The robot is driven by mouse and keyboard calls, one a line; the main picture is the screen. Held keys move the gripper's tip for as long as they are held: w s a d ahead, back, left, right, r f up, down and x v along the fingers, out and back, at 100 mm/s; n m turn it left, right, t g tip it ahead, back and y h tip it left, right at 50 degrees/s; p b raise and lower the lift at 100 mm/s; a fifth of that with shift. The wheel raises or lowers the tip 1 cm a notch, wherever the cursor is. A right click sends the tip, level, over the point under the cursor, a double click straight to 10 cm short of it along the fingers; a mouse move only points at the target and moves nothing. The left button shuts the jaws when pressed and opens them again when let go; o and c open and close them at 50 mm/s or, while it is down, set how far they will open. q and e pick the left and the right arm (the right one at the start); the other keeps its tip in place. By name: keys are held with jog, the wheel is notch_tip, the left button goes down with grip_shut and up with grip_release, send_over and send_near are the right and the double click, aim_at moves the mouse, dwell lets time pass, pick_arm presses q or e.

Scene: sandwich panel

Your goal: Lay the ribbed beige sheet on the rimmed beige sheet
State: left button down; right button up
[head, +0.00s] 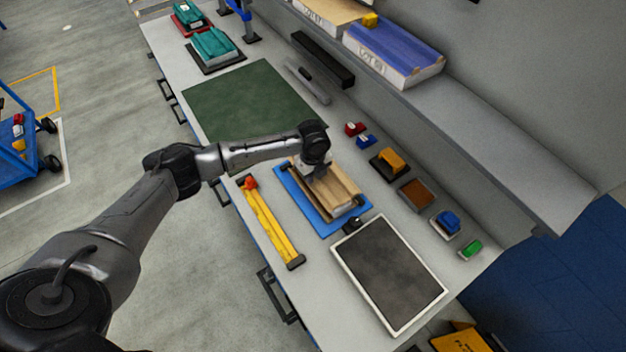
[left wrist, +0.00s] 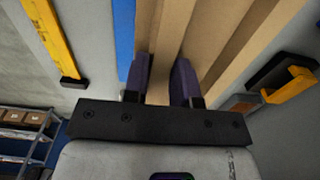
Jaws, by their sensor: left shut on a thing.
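The ribbed beige sheet (head: 341,188) is over the blue mat (head: 325,229) in the middle of the bench. My left gripper (head: 316,171) comes down on it from above. In the left wrist view, its two dark fingers (left wrist: 161,78) are shut on a raised rib of the ribbed beige sheet (left wrist: 205,40). I cannot make out the rimmed beige sheet apart from the ribbed one; it may be hidden beneath. I cannot tell whether the ribbed sheet is lifted or resting. My right gripper is not in view.
A yellow bar tool (head: 270,224) lies left of the mat. A white-rimmed dark panel (head: 391,330) lies in front. A green mat (head: 250,100) is behind. Small coloured blocks and an orange-topped item (head: 389,164) line the right side, below a grey shelf (head: 500,135).

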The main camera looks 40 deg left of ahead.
pick_arm(q)
jog(key=shift+f, duration=1.85)
jog(key=shift+f, duration=0.1)
jog(key=c, duration=0.9)
grip_release()
